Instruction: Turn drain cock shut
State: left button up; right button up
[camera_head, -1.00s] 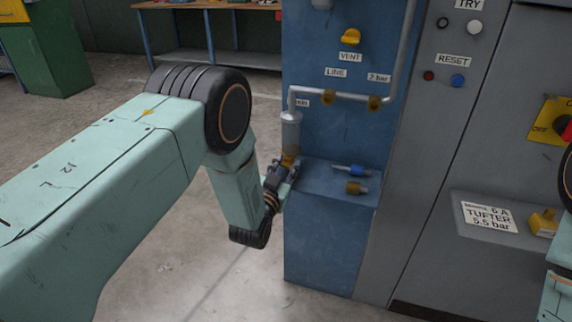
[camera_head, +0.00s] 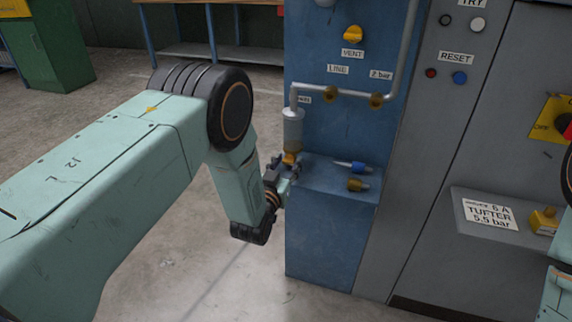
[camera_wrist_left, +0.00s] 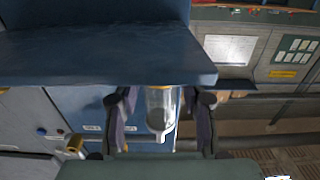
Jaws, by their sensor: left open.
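The drain cock (camera_head: 290,158) is a small orange part at the foot of the clear filter bowl (camera_head: 293,135) on the blue panel. My left gripper (camera_head: 287,168) is just below and in front of the cock and partly covers it. In the left wrist view the gripper (camera_wrist_left: 162,98) is open. Its dark fingers stand on either side of the bowl (camera_wrist_left: 160,108), with gaps showing beside it. The cock itself is not clear in that view, so I cannot tell its angle or whether a finger touches it. My right gripper is out of view.
A blue ledge (camera_head: 320,180) juts out beside the gripper and carries a blue-handled tool (camera_head: 350,167) and a yellow-tipped one (camera_head: 357,185). A grey pipe (camera_head: 350,97) runs above. The yellow vent knob (camera_head: 353,34) is higher up. The floor in front is clear.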

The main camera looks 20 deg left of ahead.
pick_arm(q)
jog(key=shift+s, duration=0.15)
jog(key=s, duration=1.1)
jog(key=shift+s+a, duration=0.2)
jog(key=shift+s, duration=0.2)
jog(key=s+a+f+g, duration=0.2)
jog(key=s+f+g, duration=0.8)
jog(key=f, duration=0.4)
jog(key=s+f+g, duration=0.1)
jog(key=s+g, duration=0.3)
jog(key=s, duration=0.9)
jog(key=s+a+f+g, duration=0.1)
jog(key=s+g, duration=0.3)
jog(key=s, duration=0.9)
jog(key=shift+f+n, duration=0.3)
jog(key=shift+f, duration=0.15)
